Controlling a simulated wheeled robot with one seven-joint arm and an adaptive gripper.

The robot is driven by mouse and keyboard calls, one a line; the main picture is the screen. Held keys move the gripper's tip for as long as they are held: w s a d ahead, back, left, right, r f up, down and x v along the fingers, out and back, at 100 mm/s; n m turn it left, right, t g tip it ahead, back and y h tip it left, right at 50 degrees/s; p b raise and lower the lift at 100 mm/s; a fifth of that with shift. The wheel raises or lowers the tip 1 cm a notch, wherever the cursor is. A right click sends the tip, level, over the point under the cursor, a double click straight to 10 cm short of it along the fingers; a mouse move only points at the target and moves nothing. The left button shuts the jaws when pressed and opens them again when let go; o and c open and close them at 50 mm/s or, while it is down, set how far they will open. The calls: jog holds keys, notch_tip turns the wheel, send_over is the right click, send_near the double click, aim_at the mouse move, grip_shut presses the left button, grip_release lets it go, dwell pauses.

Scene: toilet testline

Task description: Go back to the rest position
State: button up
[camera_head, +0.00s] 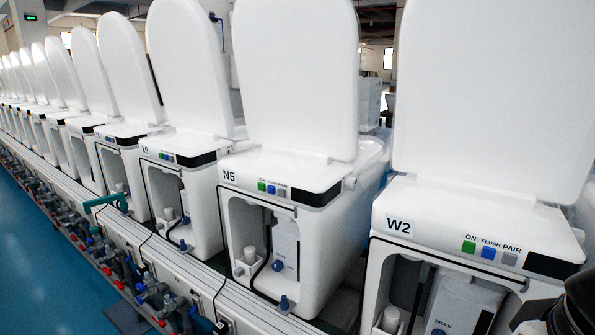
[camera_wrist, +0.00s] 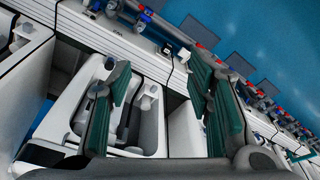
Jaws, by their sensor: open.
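My gripper (camera_wrist: 160,92) shows in the wrist view with its two teal-padded fingers spread wide apart. Nothing is held between them. Behind the fingers is the open front of a white toilet unit (camera_wrist: 150,100), tilted in this view. The gripper's fingers are not seen in the head view. A dark rounded part of what looks like my arm cuts into the lower right corner there, in front of the unit labelled W2 (camera_head: 480,222).
A long row of white toilets with raised lids runs to the far left. The unit labelled N5 (camera_head: 262,172) stands beside W2. Pipes with red and blue fittings (camera_head: 150,292) and a green lever (camera_head: 105,201) line the row's front. The blue floor (camera_head: 35,265) is clear at left.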

notch_tip(320, 180, up, 14)
jog(key=t+p, duration=0.2)
jog(key=p, duration=0.9)
jog(key=shift+s, duration=0.25)
